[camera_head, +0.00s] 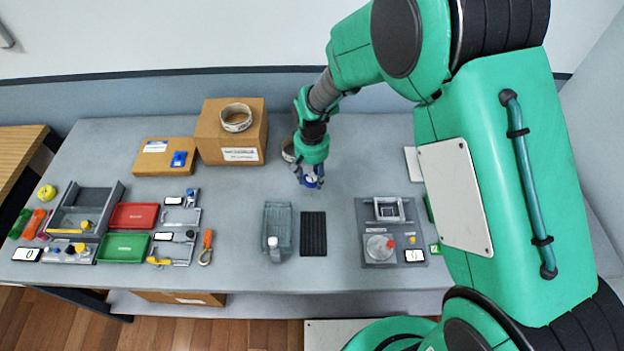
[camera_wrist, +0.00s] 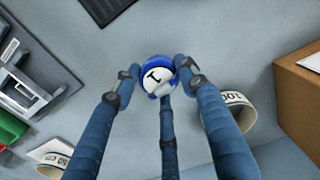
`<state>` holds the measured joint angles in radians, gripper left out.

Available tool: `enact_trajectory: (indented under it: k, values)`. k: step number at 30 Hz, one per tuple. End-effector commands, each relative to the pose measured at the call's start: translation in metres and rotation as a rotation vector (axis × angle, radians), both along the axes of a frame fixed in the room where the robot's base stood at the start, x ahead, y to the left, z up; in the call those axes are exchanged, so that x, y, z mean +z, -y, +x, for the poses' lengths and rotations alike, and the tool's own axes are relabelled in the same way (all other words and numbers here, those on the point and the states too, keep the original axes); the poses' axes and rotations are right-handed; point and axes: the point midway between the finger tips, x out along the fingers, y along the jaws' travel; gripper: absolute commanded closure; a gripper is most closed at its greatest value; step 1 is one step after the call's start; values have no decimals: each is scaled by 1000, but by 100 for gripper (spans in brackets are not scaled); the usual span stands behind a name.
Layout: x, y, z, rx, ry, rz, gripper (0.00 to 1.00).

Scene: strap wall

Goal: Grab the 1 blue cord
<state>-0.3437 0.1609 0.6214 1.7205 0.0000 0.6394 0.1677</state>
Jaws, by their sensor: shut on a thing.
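My gripper (camera_wrist: 160,84) is shut on a round blue thing (camera_wrist: 157,61) with a white face marked "1", which I take for the blue cord. Its blue-sleeved fingers sit on either side of it, and another blue-sleeved part reaches up below it. In the head view my gripper (camera_head: 309,177) points down at the back middle of the grey table, with the blue thing (camera_head: 312,184) at its tips. I cannot tell whether it is clear of the table. The fingers hide part of its sides.
A cardboard box (camera_head: 231,132) with a tape roll (camera_head: 236,117) on top stands to the left. Another roll (camera_wrist: 232,112) lies near my fingers. A clear tray (camera_head: 278,228), a black ribbed mat (camera_head: 313,234) and a grey fixture (camera_head: 390,231) lie in front.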

Motion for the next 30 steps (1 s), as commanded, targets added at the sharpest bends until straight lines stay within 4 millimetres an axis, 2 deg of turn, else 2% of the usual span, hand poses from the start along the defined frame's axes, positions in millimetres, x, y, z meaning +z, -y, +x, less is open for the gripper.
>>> enact_trajectory:
  k: [1, 21, 30]
  values:
    - [9, 0, -1, 0, 1, 0, 84]
    - [18, 41, -119, 0, 1, 0, 85]
    - [20, 50, -147, 0, 1, 0, 85]
